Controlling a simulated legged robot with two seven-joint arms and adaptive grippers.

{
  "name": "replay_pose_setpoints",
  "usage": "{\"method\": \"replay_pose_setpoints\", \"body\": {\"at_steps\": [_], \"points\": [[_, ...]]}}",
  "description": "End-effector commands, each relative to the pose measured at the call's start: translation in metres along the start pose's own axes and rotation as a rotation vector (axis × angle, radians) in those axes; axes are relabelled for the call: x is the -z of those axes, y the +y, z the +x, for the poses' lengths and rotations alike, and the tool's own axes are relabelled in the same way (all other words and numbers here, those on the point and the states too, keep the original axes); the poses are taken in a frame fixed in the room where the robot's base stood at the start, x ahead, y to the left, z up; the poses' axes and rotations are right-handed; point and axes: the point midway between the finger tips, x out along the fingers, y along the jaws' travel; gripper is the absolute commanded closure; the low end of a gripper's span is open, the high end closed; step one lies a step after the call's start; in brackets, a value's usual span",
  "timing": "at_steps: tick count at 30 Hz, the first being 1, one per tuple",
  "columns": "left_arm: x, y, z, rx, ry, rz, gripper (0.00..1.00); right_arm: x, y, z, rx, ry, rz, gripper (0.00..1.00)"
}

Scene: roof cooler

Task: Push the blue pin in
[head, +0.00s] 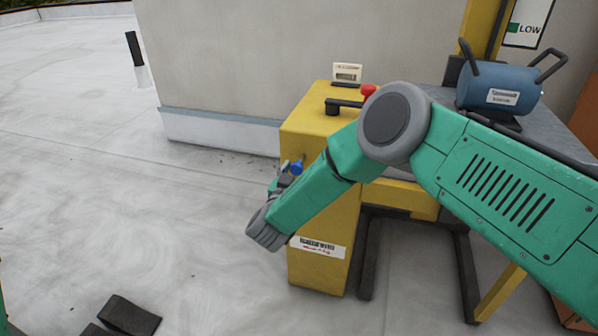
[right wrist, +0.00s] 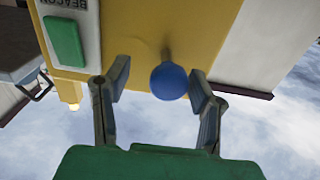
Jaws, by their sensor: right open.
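The blue pin (head: 297,168) has a round blue head and sticks out of the side of the yellow cabinet (head: 318,275). In the right wrist view the blue pin (right wrist: 169,81) shows its ball head on a short stem against the yellow face. My right gripper (right wrist: 160,82) is open, with one finger on each side of the head. The head is nearer the right-hand finger in that view; I cannot tell whether they touch. In the head view my right gripper (head: 289,170) is small and partly hidden by my own arm. I cannot make out my left gripper.
A green button (right wrist: 63,41) on a plate marked BEACON is beside the pin. On the cabinet top are a black handle (head: 343,104), a red knob (head: 368,91) and a small display (head: 347,73). The roof at left is open.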

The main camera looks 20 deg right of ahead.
Motion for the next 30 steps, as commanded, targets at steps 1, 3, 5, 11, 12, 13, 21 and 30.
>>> {"method": "replay_pose_setpoints", "body": {"at_steps": [1,3,5,11,12,13,21,30], "points": [[0.0,0.0,0.0,0.0,0.0,-0.001,0.45,0.0,-0.002,-0.001,0.001,0.001,-0.001,0.5],[0.0,0.0,0.0,0.001,0.0,-0.001,0.45,0.001,-0.003,-0.002,0.002,0.001,-0.002,0.71],[0.0,-0.001,0.0,0.001,0.0,-0.002,0.45,0.001,-0.003,-0.002,0.002,0.001,-0.002,0.92],[0.0,-0.001,0.001,0.001,0.0,-0.002,0.45,0.0,-0.003,0.001,0.007,0.0,0.004,1.0],[0.0,-0.001,0.003,0.001,0.0,-0.002,0.45,-0.001,-0.003,0.006,0.006,0.0,0.005,1.0],[0.0,-0.001,0.005,0.001,0.0,-0.001,0.45,-0.001,-0.003,0.011,0.007,0.0,0.006,1.0],[-0.001,0.0,0.013,0.001,0.0,-0.001,0.45,-0.001,-0.002,0.039,0.006,-0.001,0.003,1.0],[-0.001,-0.001,0.012,0.001,0.0,-0.001,0.45,0.001,-0.002,0.04,0.006,0.001,0.004,0.5]]}}
